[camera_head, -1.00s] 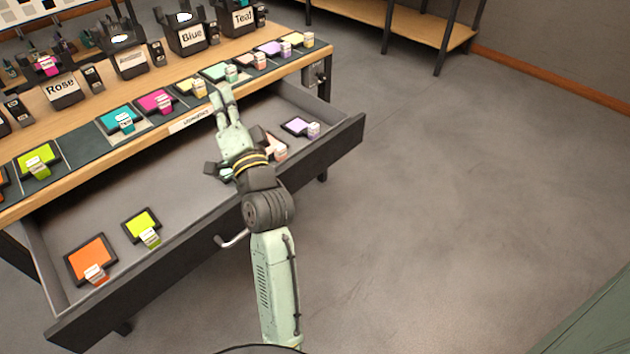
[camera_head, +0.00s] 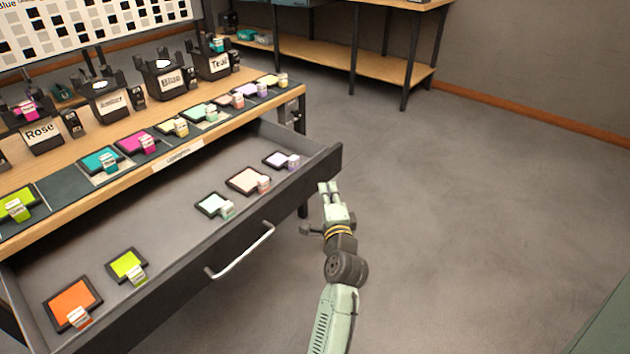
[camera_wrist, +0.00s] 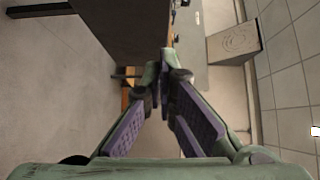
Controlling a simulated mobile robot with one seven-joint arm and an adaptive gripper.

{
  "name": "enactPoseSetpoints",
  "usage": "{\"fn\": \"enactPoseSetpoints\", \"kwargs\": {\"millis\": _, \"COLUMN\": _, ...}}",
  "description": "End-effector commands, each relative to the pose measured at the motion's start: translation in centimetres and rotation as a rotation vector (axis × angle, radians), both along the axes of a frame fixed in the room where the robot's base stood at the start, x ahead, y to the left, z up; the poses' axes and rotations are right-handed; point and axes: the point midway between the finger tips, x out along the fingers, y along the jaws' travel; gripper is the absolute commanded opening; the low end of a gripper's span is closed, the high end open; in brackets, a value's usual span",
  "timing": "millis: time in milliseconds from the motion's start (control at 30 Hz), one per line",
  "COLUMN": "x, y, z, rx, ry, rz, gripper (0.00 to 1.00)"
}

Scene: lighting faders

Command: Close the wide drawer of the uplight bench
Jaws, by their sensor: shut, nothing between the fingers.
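The wide drawer (camera_head: 262,206) of the uplight bench (camera_head: 112,150) is pulled out in the head view, its dark front facing the lower right. A silver bar handle (camera_head: 240,252) sits on the middle of that front. Orange, lime, pale and lilac colour swatches lie inside. My gripper (camera_head: 328,188) is shut and empty, just outside the drawer front near its right end. I cannot tell whether it touches the front. In the wrist view the closed fingers (camera_wrist: 166,85) point ahead, with a dark panel (camera_wrist: 125,28) at upper left, likely the drawer front.
A wooden shelf unit (camera_head: 350,60) stands at the back wall. The grey floor (camera_head: 480,210) to the right is clear.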

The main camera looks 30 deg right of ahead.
Motion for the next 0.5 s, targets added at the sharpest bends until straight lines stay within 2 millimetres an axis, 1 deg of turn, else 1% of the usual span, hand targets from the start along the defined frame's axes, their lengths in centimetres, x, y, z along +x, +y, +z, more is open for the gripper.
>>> {"fn": "enactPoseSetpoints", "kwargs": {"millis": 33, "x": 1.0, "y": -0.4, "z": 0.3, "rx": 0.000, "ry": -0.001, "rz": 0.001, "gripper": 0.00}}
{"fn": "enactPoseSetpoints", "kwargs": {"millis": 67, "x": 1.5, "y": -0.7, "z": 0.2, "rx": 0.000, "ry": -0.001, "rz": 0.001, "gripper": 0.00}}
{"fn": "enactPoseSetpoints", "kwargs": {"millis": 100, "x": 2.2, "y": -0.1, "z": 0.3, "rx": 0.000, "ry": 0.000, "rz": 0.004, "gripper": 0.00}}
{"fn": "enactPoseSetpoints", "kwargs": {"millis": 200, "x": 3.5, "y": 0.4, "z": 0.2, "rx": 0.000, "ry": 0.000, "rz": 0.003, "gripper": 0.00}}
{"fn": "enactPoseSetpoints", "kwargs": {"millis": 333, "x": 4.5, "y": 0.7, "z": 0.1, "rx": 0.000, "ry": 0.000, "rz": 0.001, "gripper": 0.00}}
{"fn": "enactPoseSetpoints", "kwargs": {"millis": 500, "x": 4.9, "y": 0.9, "z": 0.0, "rx": -0.001, "ry": 0.000, "rz": 0.000, "gripper": 0.00}}
